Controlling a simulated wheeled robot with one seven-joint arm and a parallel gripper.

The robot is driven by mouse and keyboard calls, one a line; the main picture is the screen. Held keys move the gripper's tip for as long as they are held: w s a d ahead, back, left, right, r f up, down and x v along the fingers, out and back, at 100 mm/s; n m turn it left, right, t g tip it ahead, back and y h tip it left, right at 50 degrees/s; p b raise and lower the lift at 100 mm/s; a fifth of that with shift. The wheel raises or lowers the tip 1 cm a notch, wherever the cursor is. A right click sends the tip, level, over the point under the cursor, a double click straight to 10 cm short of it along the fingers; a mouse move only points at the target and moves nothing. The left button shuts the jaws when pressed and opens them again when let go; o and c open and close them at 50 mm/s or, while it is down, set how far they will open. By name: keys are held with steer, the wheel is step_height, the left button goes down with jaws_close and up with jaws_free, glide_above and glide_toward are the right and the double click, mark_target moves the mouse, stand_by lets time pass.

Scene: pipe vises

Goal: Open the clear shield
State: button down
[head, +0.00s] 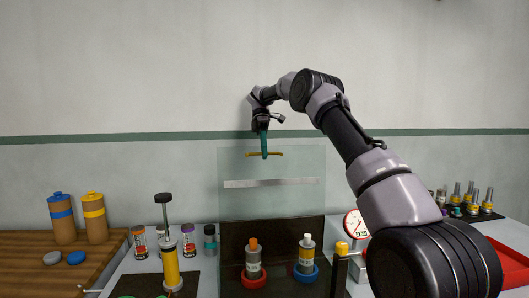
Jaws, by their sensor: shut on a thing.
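The clear shield (271,196) is a see-through upright panel in the middle of the head view, with a pale strip (268,183) across it. Its yellow handle (276,154) is a short bar near the top edge. My gripper (264,154) reaches down from above and is shut on the yellow handle. Behind or below the panel, a dark fixture holds a bottle with an orange top in a red ring (254,280) and a bottle with a white top in a blue ring (306,275). The fingertips are small in this view.
A yellow pump-like tool (170,268) stands to the left, beside small jars. A wooden surface (30,265) at the far left holds two large bottles. A gauge (355,224), a yellow-topped post (341,249) and a red tray (512,268) are to the right.

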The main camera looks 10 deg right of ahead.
steer(key=shift+f, duration=0.1)
steer(key=c, duration=0.9)
jaws_free()
steer(key=shift+s, duration=0.1)
